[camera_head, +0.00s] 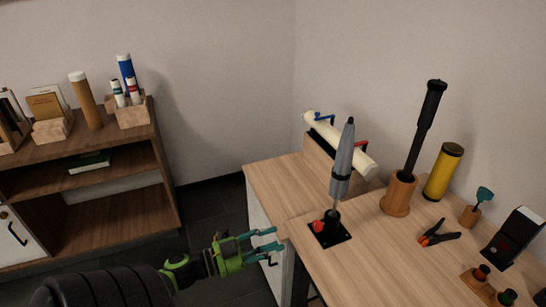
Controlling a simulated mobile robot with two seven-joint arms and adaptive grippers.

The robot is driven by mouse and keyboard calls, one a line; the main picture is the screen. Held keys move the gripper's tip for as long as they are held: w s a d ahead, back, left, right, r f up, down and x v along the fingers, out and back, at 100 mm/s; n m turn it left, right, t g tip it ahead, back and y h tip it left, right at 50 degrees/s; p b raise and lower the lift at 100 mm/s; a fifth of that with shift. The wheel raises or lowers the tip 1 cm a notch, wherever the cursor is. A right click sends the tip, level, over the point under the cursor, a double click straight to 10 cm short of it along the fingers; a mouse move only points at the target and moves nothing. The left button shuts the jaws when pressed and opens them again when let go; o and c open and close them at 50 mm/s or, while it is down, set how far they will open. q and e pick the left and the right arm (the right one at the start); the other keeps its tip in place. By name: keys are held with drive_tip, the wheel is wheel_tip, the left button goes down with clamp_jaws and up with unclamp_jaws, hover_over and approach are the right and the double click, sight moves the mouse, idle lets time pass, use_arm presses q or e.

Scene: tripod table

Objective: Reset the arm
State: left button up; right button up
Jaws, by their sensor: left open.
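My left gripper (262,246) is green with teal fingers and comes in from the lower left on my dark arm. Its fingers are apart with nothing between them. It is just left of the wooden table's (285,190) edge, and nothing is seen touching it. My right gripper does not show.
A grey closed umbrella-like tool (342,165) stands upright on a black base plate. Behind it lies a cream roll (340,145). A wooden cup (398,194) with a black rod, a yellow cylinder (443,172) and pliers (438,234) are further right. A shelf (90,195) stands left.

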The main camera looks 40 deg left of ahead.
use_arm(q)
drive_tip(key=s+f+n+g+y+p, duration=0.1)
drive_tip(key=s+f+n+g+y, duration=0.3)
drive_tip(key=f, duration=1.1)
drive_tip(key=s+f+n+g+y, duration=0.2)
drive_tip(key=s+f+n+y, duration=0.3)
drive_tip(key=f, duration=1)
drive_tip(key=s+d+f+n+g+h, duration=0.1)
drive_tip(key=s+d+f+g, duration=0.3)
drive_tip(key=s, duration=0.6)
drive_tip(key=s+d+f+n+g+h, duration=0.1)
drive_tip(key=s+d+f+g, duration=0.4)
drive_tip(key=s+d+f, duration=0.4)
drive_tip(key=shift+s+f+n+g+p, duration=0.35)
drive_tip(key=shift+s+f, duration=0.4)
drive_tip(key=shift+s, duration=0.4)
